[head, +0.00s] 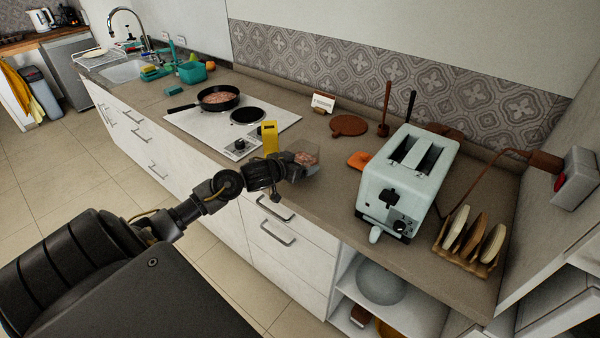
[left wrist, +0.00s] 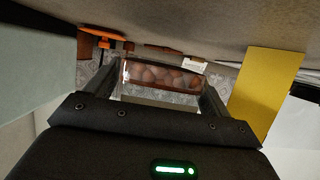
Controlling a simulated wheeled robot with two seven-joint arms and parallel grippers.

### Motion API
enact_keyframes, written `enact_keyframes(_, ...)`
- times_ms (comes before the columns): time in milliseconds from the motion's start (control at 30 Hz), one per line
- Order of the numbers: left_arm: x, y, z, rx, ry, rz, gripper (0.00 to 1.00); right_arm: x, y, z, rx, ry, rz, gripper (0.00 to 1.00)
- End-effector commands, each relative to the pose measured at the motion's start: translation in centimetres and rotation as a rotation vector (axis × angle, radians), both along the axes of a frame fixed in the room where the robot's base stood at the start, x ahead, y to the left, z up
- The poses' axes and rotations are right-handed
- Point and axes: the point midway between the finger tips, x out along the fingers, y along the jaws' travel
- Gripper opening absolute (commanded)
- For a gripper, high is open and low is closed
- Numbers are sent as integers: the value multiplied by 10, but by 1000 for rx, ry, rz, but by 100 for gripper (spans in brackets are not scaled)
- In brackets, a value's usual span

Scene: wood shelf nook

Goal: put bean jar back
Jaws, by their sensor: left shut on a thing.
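The bean jar (head: 306,157) is a small clear jar with reddish-brown beans. In the head view it sits at the tip of my left gripper (head: 299,166), over or near the front edge of the counter. In the left wrist view the jar (left wrist: 162,76) lies between the two fingers of my left gripper (left wrist: 157,85), which is shut on it. I cannot tell whether the jar touches the counter. My right gripper is not in view.
A yellow upright box (head: 270,138) stands close beside the gripper. A pale toaster (head: 406,180) and a toast rack (head: 470,240) stand to the right. An orange spoon rest (head: 359,160) lies behind the jar. A pan (head: 218,98) sits on the white hob (head: 190,122). The counter (head: 335,190) before the toaster is clear.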

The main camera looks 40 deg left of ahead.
Motion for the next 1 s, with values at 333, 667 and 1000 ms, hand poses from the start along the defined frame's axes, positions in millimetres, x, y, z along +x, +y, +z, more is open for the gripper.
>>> enact_keyframes(333, 0, 0, -35, -2, -1, 1, 40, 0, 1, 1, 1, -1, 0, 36)
enact_keyframes(667, 0, 0, -38, 0, -2, 1, 40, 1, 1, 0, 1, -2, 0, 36)
enact_keyframes(1000, -1, 0, -40, 0, 1, 1, 100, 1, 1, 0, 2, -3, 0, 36)
